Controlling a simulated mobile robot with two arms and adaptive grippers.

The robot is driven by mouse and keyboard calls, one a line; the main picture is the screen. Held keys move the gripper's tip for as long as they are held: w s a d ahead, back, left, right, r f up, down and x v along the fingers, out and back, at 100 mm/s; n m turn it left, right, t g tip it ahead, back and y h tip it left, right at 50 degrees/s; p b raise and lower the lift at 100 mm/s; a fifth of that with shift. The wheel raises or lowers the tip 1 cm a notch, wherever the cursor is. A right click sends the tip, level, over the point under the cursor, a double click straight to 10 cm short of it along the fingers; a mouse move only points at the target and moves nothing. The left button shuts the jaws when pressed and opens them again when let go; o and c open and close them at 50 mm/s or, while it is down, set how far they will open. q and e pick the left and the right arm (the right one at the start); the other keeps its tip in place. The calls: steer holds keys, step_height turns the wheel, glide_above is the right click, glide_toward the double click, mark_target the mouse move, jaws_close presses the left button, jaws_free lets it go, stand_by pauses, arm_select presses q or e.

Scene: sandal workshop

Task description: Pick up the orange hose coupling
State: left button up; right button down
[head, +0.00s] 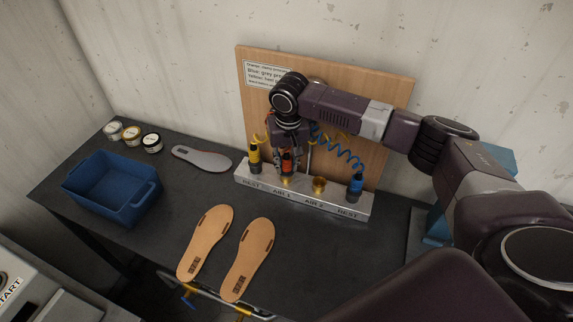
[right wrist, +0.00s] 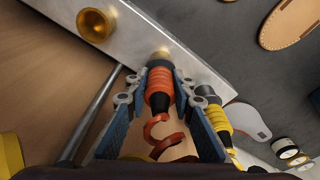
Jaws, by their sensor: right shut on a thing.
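The orange hose coupling (head: 287,164) stands upright at the AIR 1 place on the metal rack (head: 336,202) in the head view. My right gripper (head: 282,157) reaches down over it from above. In the right wrist view the orange coupling (right wrist: 160,88) sits between the two fingers of my right gripper (right wrist: 160,90), which are shut on it. My left gripper is not in view.
A yellow coupling (head: 254,157) stands close to the left and a blue coupling (head: 355,184) at the right end. The brass AIR 2 fitting (head: 319,185) is bare. A wooden board (head: 385,100) rises behind. Tan soles (head: 248,260) and a blue bin (head: 100,205) lie on the table.

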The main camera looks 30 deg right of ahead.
steer(key=shift+r, duration=0.1)
step_height(320, 180, up, 28)
steer(key=b, duration=0.3)
stand_by(0.4)
